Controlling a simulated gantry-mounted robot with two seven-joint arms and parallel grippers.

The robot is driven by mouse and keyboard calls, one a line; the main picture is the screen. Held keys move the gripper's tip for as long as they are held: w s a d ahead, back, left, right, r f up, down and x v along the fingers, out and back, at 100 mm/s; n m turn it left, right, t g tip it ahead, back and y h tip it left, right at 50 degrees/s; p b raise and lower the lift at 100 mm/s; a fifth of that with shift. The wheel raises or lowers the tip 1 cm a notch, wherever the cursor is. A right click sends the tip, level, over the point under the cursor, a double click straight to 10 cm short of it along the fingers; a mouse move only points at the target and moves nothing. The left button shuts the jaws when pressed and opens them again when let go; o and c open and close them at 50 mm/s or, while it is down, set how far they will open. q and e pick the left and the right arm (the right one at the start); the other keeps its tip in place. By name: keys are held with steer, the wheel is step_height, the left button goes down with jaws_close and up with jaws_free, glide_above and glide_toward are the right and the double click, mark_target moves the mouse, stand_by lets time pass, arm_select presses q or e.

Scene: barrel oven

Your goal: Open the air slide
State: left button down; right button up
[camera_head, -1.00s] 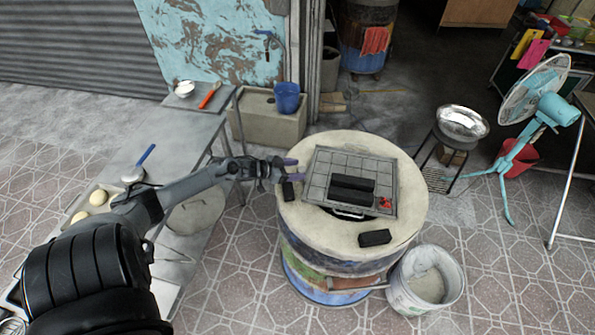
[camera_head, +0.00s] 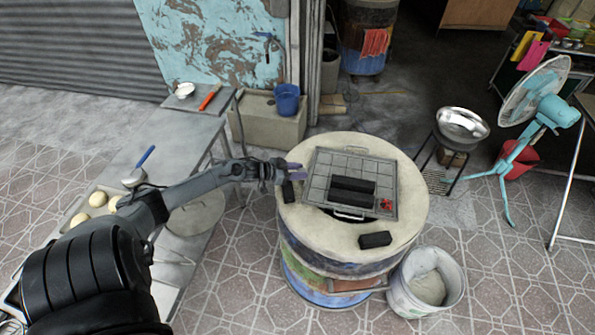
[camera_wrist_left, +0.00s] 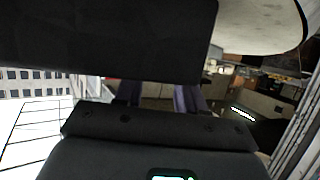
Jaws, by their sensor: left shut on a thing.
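The barrel oven (camera_head: 400,215) stands in the middle of the head view, with a pale round top and worn, coloured sides. I cannot make out the air slide for certain. My left gripper (camera_head: 292,168) is at the left rim of the oven top, close to a small black block (camera_head: 288,191). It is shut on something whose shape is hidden. In the left wrist view, the purple fingers of my left gripper (camera_wrist_left: 160,97) show, and a large dark block-like shape (camera_wrist_left: 110,40) fills the upper left. My right gripper is not in view.
A square grate (camera_head: 382,175) with dark bars lies on the oven top, with a black block (camera_head: 375,240) near the front rim. A bucket (camera_head: 410,305) stands at the oven's right front. A metal table (camera_head: 185,135) is at left, a fan (camera_head: 540,100) at right.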

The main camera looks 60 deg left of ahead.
arm_select(q)
steer(key=w+a+b, duration=0.1)
steer(key=b, duration=0.1)
steer(key=w+a+b, duration=0.2)
steer(key=shift+w+a+f, duration=0.15)
steer(key=shift+w+a, duration=0.05)
steer(key=shift+a, duration=0.05)
steer(key=shift+w+a+b, duration=0.15)
steer(key=shift+a+b, duration=0.05)
steer(key=shift+b, duration=0.2)
steer(key=c, duration=0.9)
jaws_free()
steer(key=shift+o, duration=1.2)
steer(key=shift+r, duration=0.2)
